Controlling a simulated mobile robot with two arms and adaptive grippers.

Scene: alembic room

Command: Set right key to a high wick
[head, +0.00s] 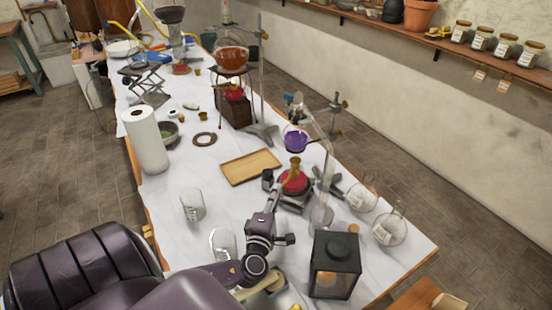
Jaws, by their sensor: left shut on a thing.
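A red burner (295,182) with a brass top stands on the marble table, below a flask of purple liquid (296,141). My left gripper (275,183) is at the left side of this burner, with its fingers close together on a small part there. That part is the burner's key as far as I can tell; the fingers hide most of it, and its angle does not show. A second red burner (233,91) stands farther back under a flask of orange liquid (232,59). My right gripper is not in view.
A wooden tray (250,167) lies behind my gripper. A black lantern (336,264) and glass flasks (389,229) stand to the right, glass jars (193,204) to the left. A paper roll (146,139) stands at the left edge. A clamp stand rises beside the near burner.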

